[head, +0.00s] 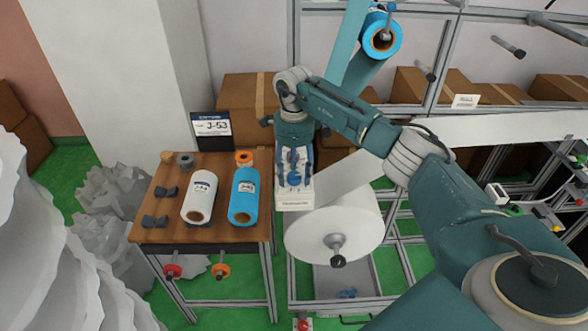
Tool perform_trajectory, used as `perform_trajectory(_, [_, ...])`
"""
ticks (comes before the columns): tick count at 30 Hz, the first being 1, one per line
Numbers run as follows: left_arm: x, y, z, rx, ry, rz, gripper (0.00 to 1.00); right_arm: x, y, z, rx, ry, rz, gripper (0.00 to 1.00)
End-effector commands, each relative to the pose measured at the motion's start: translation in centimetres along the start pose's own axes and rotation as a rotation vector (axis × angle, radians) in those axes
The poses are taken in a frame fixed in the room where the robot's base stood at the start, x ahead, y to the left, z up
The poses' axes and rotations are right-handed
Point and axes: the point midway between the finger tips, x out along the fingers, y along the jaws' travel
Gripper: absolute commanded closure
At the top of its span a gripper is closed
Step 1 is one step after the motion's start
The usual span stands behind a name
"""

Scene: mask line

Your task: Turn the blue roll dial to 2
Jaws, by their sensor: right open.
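The mounted blue roll (382,36) hangs on a spindle at the top, with its blue film running down to the left. A pale upright panel (307,185) stands on the frame post between the table and the large white roll, with a small printed label (294,204) at its foot. My right gripper (294,160) points down in front of this panel and is open. It covers much of the panel face, so I cannot make out the blue roll dial or its setting. I cannot tell whether the gripper touches anything. My left gripper is not in view.
A wooden table (165,236) at left holds a white roll (199,202) and a spare blue roll (244,196). A J-53 sign (211,128) stands behind it. A large white roll (352,233) sits right of the panel. The metal frame (445,50) closes off the back.

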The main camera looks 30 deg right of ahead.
Motion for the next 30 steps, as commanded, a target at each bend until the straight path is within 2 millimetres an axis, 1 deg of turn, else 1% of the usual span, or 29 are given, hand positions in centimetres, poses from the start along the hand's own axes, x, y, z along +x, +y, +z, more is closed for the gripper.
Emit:
perform_trajectory(7, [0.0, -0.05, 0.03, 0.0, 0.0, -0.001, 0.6, 0.17, -0.01, 0.0, 0.0, 0.0, 0.0, 0.49])
perform_trajectory(8, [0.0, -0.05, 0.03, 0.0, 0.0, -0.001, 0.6, 0.17, -0.01, 0.0, 0.0, 0.0, 0.0, 0.51])
perform_trajectory(9, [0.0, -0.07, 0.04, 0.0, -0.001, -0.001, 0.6, 0.16, -0.01, 0.0, 0.0, 0.0, 0.0, 0.59])
perform_trajectory(11, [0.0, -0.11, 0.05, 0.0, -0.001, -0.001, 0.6, 0.15, -0.01, 0.0, 0.001, 0.0, 0.0, 0.71])
perform_trajectory(12, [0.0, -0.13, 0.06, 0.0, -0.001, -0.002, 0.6, 0.15, -0.01, 0.0, 0.001, 0.0, 0.0, 0.79])
perform_trajectory(14, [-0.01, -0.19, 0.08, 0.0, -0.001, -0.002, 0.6, 0.14, -0.01, 0.0, 0.001, 0.0, 0.0, 0.91])
perform_trajectory(15, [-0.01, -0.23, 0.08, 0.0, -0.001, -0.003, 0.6, 0.14, -0.01, 0.0, 0.001, 0.0, 0.0, 0.94])
perform_trajectory(23, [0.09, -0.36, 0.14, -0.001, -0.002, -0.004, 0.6, 0.13, -0.03, -0.01, 0.022, 0.0, -0.001, 0.94])
perform_trajectory(30, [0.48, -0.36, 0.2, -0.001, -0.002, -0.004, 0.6, 0.15, -0.09, -0.04, 0.133, 0.0, -0.002, 0.94])
